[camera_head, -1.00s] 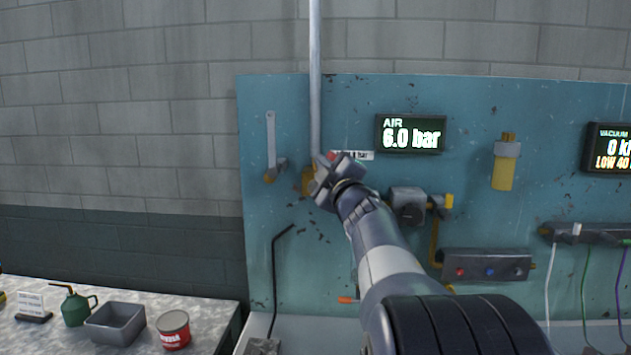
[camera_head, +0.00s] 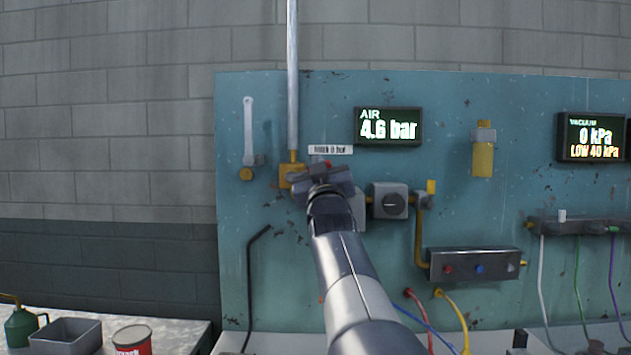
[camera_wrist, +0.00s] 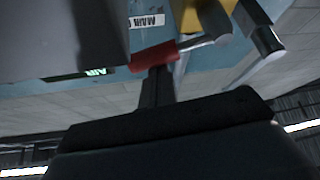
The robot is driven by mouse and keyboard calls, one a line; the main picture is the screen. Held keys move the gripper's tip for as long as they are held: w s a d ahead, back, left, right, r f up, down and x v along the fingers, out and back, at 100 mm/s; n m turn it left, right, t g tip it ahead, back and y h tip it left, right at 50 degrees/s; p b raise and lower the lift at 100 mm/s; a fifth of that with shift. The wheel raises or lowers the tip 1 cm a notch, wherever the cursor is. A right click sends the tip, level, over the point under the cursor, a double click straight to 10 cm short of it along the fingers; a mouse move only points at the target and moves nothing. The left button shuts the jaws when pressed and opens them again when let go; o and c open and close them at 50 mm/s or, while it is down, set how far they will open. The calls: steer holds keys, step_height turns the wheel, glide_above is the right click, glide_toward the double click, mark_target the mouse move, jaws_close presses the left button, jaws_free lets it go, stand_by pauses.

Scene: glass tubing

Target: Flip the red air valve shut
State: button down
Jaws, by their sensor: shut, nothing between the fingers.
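The red valve handle (camera_wrist: 152,57) shows in the wrist view just beyond my shut fingers. It joins a metal stem leading towards a yellow valve body (camera_wrist: 190,14). In the head view, a bit of red handle (camera_head: 326,163) shows above my gripper (camera_head: 322,178), and the yellow body (camera_head: 291,177) stands to its left under a vertical pipe. My gripper (camera_wrist: 158,78) is shut and empty, its tips against or very near the handle; I cannot tell if they touch. My gripper hides most of the handle in the head view. The AIR display (camera_head: 388,127) reads 4.6 bar.
A white label (camera_head: 330,150) sits above the valve. A grey regulator (camera_head: 389,201) is close on the right. A lever valve (camera_head: 248,140) is at left on the blue panel (camera_head: 236,250). A VACUUM display (camera_head: 592,137) is at far right. Coloured hoses hang lower right.

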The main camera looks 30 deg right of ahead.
steer(key=shift+s+d+f+m+h+b, duration=0.1)
steer(key=shift+d+f+m+h+b, duration=0.2)
steer(key=shift+f+b, duration=0.7)
steer(key=shift+b, duration=0.65)
steer(key=shift+s+r, duration=0.1)
steer(key=shift+r, duration=0.05)
step_height(320, 180, up, 4)
steer(key=p, duration=0.3)
steer(key=a+b+v, duration=0.1)
steer(key=b+v, duration=0.1)
steer(key=v, duration=0.8)
steer(key=shift+a+f, duration=0.25)
